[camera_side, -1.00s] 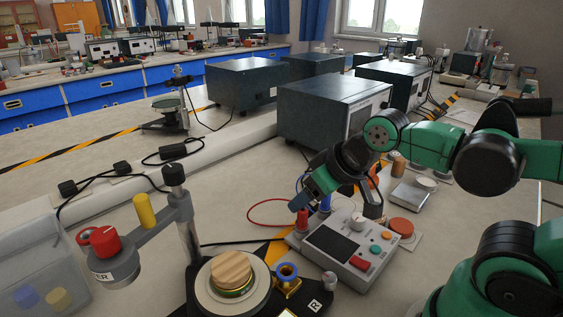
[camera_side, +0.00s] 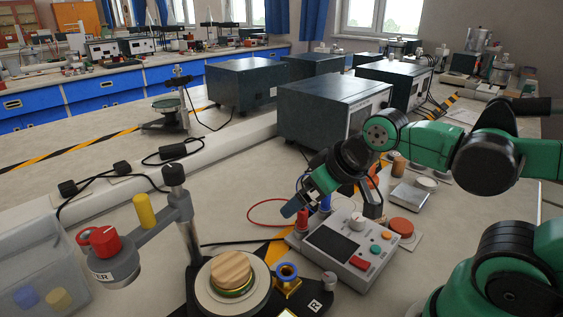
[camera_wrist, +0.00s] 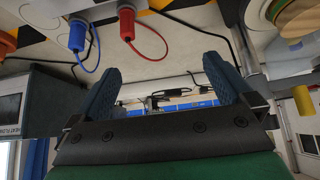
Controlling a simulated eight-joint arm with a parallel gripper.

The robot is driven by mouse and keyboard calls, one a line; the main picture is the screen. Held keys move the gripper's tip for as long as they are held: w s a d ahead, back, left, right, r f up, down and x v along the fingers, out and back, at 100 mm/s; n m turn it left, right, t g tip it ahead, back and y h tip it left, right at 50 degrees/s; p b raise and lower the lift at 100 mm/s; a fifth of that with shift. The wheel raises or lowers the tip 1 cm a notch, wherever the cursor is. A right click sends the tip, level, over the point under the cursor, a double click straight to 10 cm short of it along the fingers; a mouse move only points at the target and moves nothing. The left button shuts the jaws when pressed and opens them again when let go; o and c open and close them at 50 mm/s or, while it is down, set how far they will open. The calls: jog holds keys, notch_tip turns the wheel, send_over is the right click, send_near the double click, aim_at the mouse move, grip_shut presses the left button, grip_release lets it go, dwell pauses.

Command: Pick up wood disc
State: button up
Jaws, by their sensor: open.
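The wood disc (camera_side: 231,268) is a pale round striped piece lying flat on a round metal plate (camera_side: 208,296) of the stand at the front middle in the side view. In the wrist view the wood disc (camera_wrist: 298,16) shows at the top right, cut by the frame edge. My gripper (camera_side: 294,208) is above and behind the grey control box, to the right of the disc and well apart from it. In the wrist view my gripper (camera_wrist: 157,60) shows two blue fingers spread apart with nothing between them.
The stand's post (camera_side: 187,225) rises left of the disc, with an arm bearing a red-knobbed head (camera_side: 107,247). A blue-topped brass piece (camera_side: 287,275) sits right of the disc. The control box (camera_side: 343,249) has red and blue plugs. A clear bin (camera_side: 40,265) stands at left.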

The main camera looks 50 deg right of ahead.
jog(key=n+g+y, duration=0.7)
jog(key=n+y, duration=0.6)
jog(key=n, duration=0.5)
send_near(231, 264)
jog(key=f+x, duration=0.1)
jog(key=x, duration=0.2)
jog(key=shift+y, duration=0.3)
jog(key=shift+x, duration=2.35)
jog(key=shift+r, duration=0.15)
jog(key=c, duration=1.3)
jog(key=shift+r, duration=0.15)
